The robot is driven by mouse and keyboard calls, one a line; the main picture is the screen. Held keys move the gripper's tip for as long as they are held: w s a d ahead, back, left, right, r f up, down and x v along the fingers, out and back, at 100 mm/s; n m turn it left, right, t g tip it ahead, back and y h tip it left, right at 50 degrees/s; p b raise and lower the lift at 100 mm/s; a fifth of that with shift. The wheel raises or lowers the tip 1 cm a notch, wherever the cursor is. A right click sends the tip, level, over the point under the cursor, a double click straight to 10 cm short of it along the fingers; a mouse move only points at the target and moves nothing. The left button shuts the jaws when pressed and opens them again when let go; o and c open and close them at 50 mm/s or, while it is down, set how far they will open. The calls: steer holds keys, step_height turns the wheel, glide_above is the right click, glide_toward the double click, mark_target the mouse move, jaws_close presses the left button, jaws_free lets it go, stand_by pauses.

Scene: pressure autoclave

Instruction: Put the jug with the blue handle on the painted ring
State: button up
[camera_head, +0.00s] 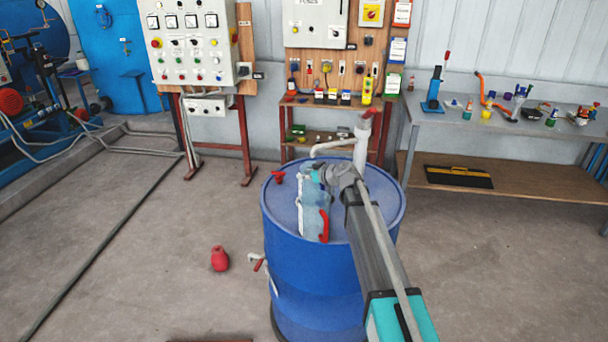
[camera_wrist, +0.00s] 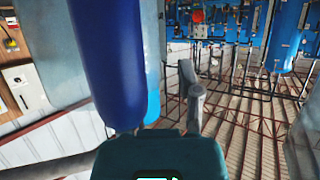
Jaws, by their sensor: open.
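A pale translucent jug with a red handle (camera_head: 323,226) stands on top of the blue drum (camera_head: 284,215). Another pale, bluish body (camera_head: 303,190) shows just behind it, partly hidden by my gripper. My gripper (camera_head: 322,174) is over the drum top, close to these bodies. In the wrist view, a thick blue handle (camera_wrist: 108,65) on a pale body fills the left, very close to the camera. One grey finger (camera_wrist: 192,92) of my open gripper shows to its right; the other finger is not clear. I cannot make out a painted ring.
A white bent pipe with a red-handled tap (camera_head: 361,145) rises at the drum's back edge. A small red object (camera_head: 278,177) lies on the drum's left. A red bottle (camera_head: 219,259) stands on the floor. A grey bench (camera_head: 535,140) with small items is at right.

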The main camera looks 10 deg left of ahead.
steer(key=p+v, duration=0.4)
steer(key=v, duration=0.7)
steer(key=shift+s, duration=0.2)
stand_by(0.4)
